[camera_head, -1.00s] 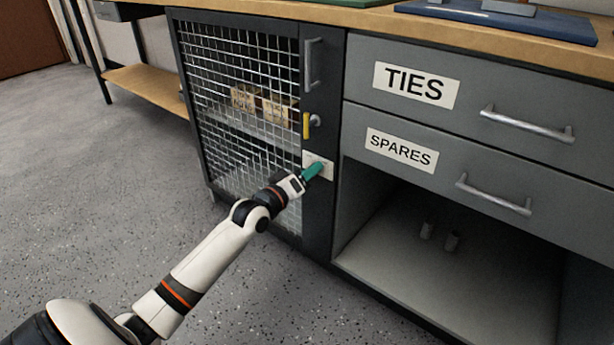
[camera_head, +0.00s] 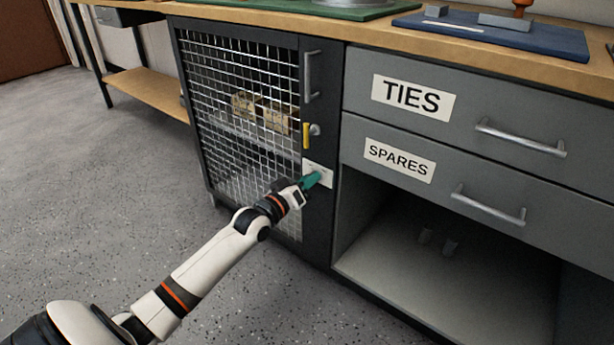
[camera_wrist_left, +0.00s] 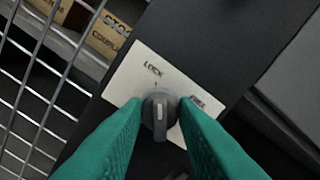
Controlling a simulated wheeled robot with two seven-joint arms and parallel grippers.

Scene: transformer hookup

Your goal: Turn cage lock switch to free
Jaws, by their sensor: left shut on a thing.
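The cage lock switch (camera_wrist_left: 160,112) is a dark grey round knob with a paler raised bar. It sits on a white plate (camera_wrist_left: 128,78) marked LOCK, with a second label at its right, partly covered by a finger. The bar runs nearly upright in the left wrist view; I cannot tell which end is the pointer. My left gripper (camera_head: 313,180) has its green fingers on both sides of the knob and is shut on it. In the head view the fingers hide the knob, and the plate (camera_head: 322,168) shows around them. My right gripper is not in view.
The switch plate is on the dark frame of the mesh cage door (camera_head: 240,115), which is shut. A yellow piece (camera_head: 306,135) and a door handle (camera_head: 311,77) are above it. Boxes (camera_head: 262,110) stand inside. Drawers marked TIES (camera_head: 412,97) and SPARES (camera_head: 399,160) are at right.

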